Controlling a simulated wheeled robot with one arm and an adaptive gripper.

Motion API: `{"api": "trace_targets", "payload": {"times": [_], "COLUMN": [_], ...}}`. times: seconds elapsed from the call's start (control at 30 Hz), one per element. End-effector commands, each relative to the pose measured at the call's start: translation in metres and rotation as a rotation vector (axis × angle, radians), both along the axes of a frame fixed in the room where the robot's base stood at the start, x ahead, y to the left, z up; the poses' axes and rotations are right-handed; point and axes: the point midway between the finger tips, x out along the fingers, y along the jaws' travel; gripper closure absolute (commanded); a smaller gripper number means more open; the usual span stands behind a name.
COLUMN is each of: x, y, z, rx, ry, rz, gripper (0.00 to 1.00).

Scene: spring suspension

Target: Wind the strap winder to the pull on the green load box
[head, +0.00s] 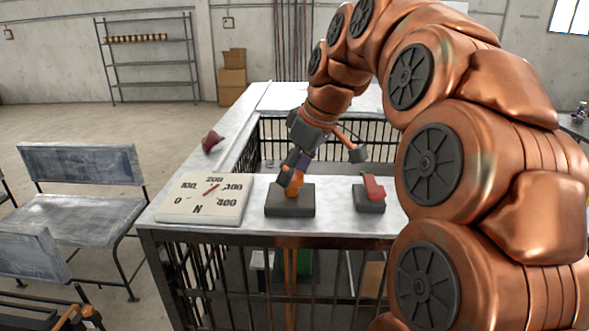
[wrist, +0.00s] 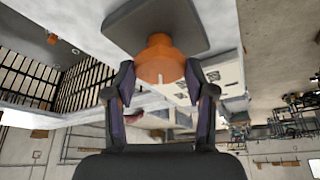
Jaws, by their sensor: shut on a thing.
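The strap winder is an orange knob (head: 293,190) on a dark grey base (head: 290,208), near the table's front edge. My gripper (head: 289,181) reaches down to it from above. In the wrist view, my gripper (wrist: 159,82) has one finger on each side of the orange knob (wrist: 160,60), shut on it. A dial board (head: 202,204) lies left of the winder; its red needle (head: 211,189) points up and right, between the 200 and the figure to its right. Below the table, the green load box (head: 305,262) shows only partly behind bars, beside an orange strap (head: 290,275).
A dark block with a red lever (head: 373,187) stands right of the winder. A small dark red object (head: 212,140) lies on the table's left arm. A bench (head: 85,190) stands left of the table. My arm hides much of the right side.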

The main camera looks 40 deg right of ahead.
Motion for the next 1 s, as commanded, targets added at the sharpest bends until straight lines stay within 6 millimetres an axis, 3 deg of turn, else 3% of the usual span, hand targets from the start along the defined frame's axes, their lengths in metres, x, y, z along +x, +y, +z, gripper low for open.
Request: {"api": "trace_targets", "payload": {"times": [0.2, 0.37, 0.8, 1.0], "x": [-0.0001, -0.0001, -0.0006, -0.0006], "y": [0.0002, 0.0005, 0.0031, 0.0039], "z": [0.0, -0.0022, -0.0029, -0.0017], "rx": [0.0, -0.001, -0.002, 0.0], "ry": [0.0, 0.0, 0.001, 0.003], "rz": [0.0, -0.036, -0.382, -0.462], "gripper": [0.8, 0.8, 0.8, 0.8]}}
